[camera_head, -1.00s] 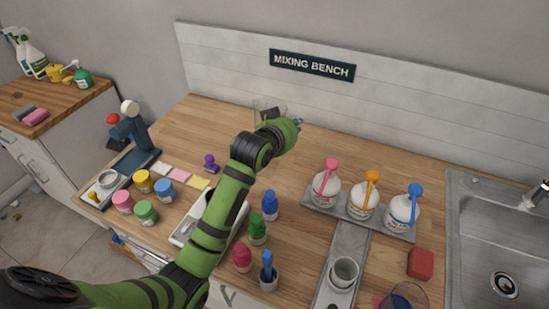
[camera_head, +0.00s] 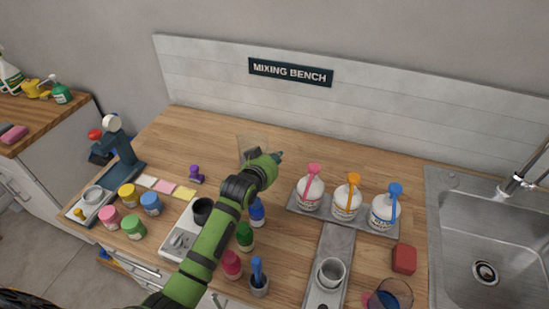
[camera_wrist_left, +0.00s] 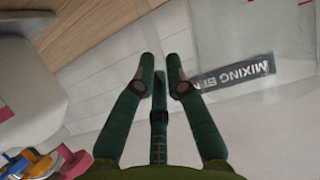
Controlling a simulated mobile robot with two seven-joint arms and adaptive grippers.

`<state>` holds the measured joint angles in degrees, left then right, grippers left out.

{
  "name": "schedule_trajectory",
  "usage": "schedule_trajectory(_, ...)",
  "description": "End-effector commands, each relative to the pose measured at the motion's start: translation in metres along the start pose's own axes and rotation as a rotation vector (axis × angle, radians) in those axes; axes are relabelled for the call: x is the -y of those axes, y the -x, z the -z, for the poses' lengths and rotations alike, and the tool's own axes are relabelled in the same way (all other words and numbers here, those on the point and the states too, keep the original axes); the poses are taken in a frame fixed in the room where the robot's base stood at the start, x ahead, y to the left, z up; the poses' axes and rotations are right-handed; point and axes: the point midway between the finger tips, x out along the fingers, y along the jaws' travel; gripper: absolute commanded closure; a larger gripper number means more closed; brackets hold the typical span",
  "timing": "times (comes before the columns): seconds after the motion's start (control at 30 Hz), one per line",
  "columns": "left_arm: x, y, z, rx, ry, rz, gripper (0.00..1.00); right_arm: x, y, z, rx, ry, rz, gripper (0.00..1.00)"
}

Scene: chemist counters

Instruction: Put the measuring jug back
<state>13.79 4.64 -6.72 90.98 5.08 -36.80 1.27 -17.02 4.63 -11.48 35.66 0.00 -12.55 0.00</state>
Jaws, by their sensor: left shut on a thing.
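The measuring jug (camera_head: 246,146) is clear and only faintly outlined in the head view, just behind my left gripper (camera_head: 277,157). In the left wrist view the clear jug (camera_wrist_left: 285,40) shows as a see-through wall with red marks at the upper right. My left gripper's dark green fingers (camera_wrist_left: 160,68) are closed in on the jug's thin clear part, and it is held above the back of the bench. The exact grip point is hard to see through the clear material. My right gripper is not in view.
White jars with pink, orange and blue scoops stand on a grey tray (camera_head: 292,211). The sink (camera_head: 440,250) is at the right, near a red block (camera_head: 403,259) and a glass with blue liquid (camera_head: 391,294). Bottles and paint pots crowd the front left. The back left wood is clear.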

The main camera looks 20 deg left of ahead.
Motion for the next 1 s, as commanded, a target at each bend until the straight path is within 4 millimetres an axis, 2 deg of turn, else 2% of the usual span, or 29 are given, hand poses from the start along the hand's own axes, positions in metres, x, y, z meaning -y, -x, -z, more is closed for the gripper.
schedule_trajectory(0.03, 0.0, 0.001, 0.003, -0.003, -0.002, 0.0, 1.0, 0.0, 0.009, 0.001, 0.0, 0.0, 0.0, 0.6)
schedule_trajectory(0.07, 0.0, 0.0, 0.001, -0.005, -0.002, 0.0, 1.0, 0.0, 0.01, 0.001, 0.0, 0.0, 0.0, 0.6)
schedule_trajectory(0.6, 0.0, -0.005, -0.01, -0.007, -0.002, 0.0, 1.0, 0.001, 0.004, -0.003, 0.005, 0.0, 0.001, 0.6)
schedule_trajectory(0.63, 0.0, -0.004, -0.01, -0.004, -0.001, 0.0, 0.74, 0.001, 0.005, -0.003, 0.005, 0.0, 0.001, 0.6)
schedule_trajectory(0.67, 0.0, -0.004, -0.01, -0.003, 0.0, 0.0, 0.63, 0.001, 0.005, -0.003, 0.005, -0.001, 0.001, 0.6)
schedule_trajectory(1.0, 0.0, -0.005, -0.011, -0.003, 0.0, 0.0, 0.63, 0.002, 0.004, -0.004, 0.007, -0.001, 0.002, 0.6)
